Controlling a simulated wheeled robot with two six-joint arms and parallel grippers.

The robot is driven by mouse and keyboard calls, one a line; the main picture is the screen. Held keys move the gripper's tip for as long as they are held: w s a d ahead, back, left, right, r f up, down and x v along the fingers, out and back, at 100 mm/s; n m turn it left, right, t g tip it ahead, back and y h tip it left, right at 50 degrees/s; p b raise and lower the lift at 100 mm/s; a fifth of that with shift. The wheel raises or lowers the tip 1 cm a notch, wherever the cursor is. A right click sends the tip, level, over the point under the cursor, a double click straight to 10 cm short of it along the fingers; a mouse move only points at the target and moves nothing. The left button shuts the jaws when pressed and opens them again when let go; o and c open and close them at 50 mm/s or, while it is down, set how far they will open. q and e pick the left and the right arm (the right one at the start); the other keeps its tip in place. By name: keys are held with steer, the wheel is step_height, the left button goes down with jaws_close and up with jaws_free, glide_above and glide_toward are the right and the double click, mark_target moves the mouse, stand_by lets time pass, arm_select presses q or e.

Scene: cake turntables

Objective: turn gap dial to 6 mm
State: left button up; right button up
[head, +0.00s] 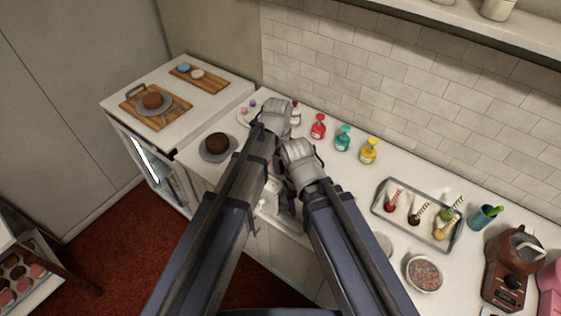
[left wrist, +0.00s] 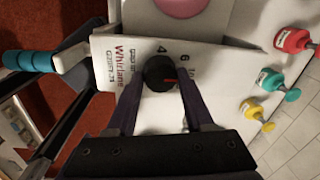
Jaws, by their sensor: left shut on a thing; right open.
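In the left wrist view a round black dial (left wrist: 158,72) with a red mark sits on a white panel (left wrist: 110,48). The panel carries red lettering and the numbers 4 and 6, with another figure further right, hard to read. The red mark points right, below the 6. My left gripper (left wrist: 160,88) is shut on the dial, one finger on each side. In the head view the left gripper (head: 274,118) hides the dial. My right gripper (head: 300,153) is just below and right of it; its fingertips are hidden. The machine is mostly covered by my arms.
Red, teal and yellow bottles (head: 369,151) stand along the back wall. A chocolate cake (head: 217,143) is on a plate at left. A tray (head: 381,209) of cake pops and a sprinkle bowl (head: 424,273) are at right. In the left wrist view a teal handle (left wrist: 28,60) is at left.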

arm_select(q)
jaws_close()
steer(key=n, duration=0.4)
steer(key=shift+n, duration=0.3)
steer(key=shift+d+n+y, duration=0.1)
steer(key=shift+n+y, duration=0.2)
steer(key=shift+n, duration=1.7)
steer(key=o, duration=0.6)
jaws_free()
steer(key=shift+o, duration=0.2)
